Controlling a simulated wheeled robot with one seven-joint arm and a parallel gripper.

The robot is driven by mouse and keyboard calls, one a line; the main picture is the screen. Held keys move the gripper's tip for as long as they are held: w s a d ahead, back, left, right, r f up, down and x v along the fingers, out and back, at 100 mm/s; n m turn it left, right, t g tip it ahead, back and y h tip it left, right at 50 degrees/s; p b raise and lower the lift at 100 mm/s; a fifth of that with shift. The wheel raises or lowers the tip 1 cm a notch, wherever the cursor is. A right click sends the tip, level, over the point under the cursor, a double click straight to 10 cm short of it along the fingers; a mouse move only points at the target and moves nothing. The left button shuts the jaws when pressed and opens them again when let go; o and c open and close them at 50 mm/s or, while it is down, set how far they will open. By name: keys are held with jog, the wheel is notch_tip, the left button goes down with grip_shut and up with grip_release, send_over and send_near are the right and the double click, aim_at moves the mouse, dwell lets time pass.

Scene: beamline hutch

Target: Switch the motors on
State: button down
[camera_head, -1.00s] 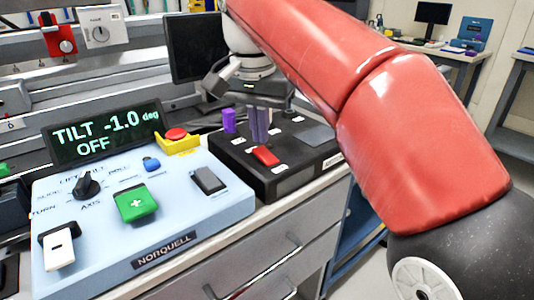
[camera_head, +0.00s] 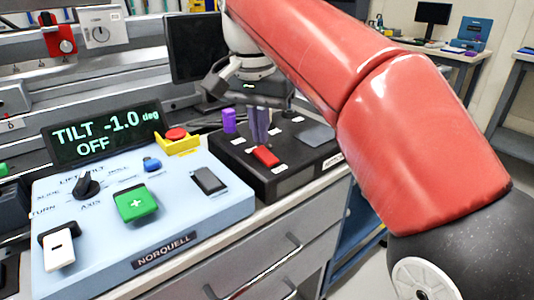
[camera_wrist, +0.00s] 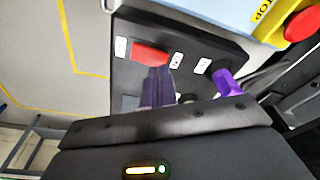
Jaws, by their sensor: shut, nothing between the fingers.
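A light blue NORQUELL control box (camera_head: 190,215) stands on the bench. It carries a black rotary knob (camera_head: 86,187), a green button with a white cross (camera_head: 135,203), a white switch (camera_head: 60,247), a dark grey rocker (camera_head: 209,180) and a small blue button (camera_head: 152,164). Its display (camera_head: 102,133) reads "TILT -1.0 deg OFF". A black box (camera_head: 285,178) to its right has a red rocker (camera_head: 266,156), also seen in the wrist view (camera_wrist: 150,55). My gripper (camera_head: 260,138) is shut and empty, pointing down over the black box beside the red rocker. Its fingertips (camera_wrist: 157,70) overlap the rocker's edge in the wrist view; contact is unclear.
A purple part (camera_head: 228,120) stands on the black box, left of my fingers. A dark monitor (camera_head: 196,47) stands behind. Drawers (camera_head: 270,265) are below the bench edge, with open floor to the right.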

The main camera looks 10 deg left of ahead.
aim_at(260, 151)
jog(key=shift+f+b, duration=0.65)
jog(key=shift+f, duration=0.3)
dwell(0.6)
notch_tip(260, 151, up, 5)
jog(key=p, duration=0.5)
jog(key=shift+r, duration=1)
